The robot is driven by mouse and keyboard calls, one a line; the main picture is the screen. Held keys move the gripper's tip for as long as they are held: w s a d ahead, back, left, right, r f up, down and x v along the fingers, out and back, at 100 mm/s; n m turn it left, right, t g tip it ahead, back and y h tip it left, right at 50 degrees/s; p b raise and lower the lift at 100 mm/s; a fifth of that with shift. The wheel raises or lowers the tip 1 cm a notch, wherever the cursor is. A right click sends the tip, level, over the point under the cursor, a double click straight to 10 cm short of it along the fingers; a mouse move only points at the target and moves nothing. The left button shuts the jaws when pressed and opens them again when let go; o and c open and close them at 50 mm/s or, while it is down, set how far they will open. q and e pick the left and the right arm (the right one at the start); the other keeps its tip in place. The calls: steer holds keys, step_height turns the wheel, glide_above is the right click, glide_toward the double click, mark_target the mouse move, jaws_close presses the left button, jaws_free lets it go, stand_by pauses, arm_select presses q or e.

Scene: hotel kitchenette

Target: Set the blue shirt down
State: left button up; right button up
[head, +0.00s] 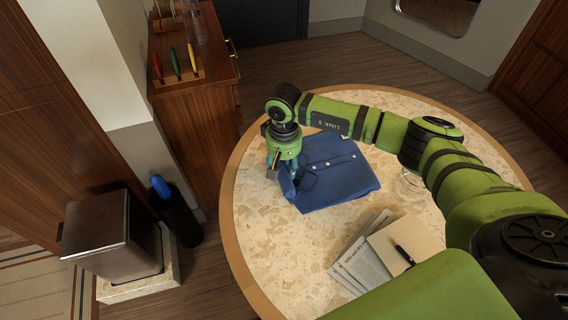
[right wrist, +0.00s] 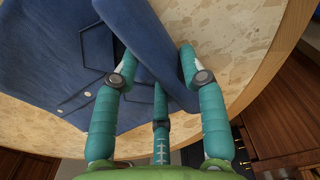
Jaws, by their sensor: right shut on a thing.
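The blue shirt (head: 338,174) lies folded, buttons up, on the left part of the round speckled table (head: 262,245). My right gripper (head: 284,178) is at the shirt's left edge, pointing down. It is shut on a narrow fold of the cloth. In the right wrist view the blue shirt (right wrist: 50,65) fills the upper left, and its raised fold runs between the teal fingers of the right gripper (right wrist: 143,40). Most of the shirt looks flat on the tabletop; whether the gripped fold touches it I cannot tell. My left gripper is out of view.
Printed papers (head: 358,262), a tan notebook (head: 405,240) and a black pen (head: 404,256) lie at the table's near side. A clear glass (head: 411,182) stands partly under my right arm. A wooden cabinet (head: 195,110) and a metal bin (head: 112,235) stand left of the table.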

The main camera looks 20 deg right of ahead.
steer(key=shift+f, duration=0.15)
steer(key=o, duration=1.3)
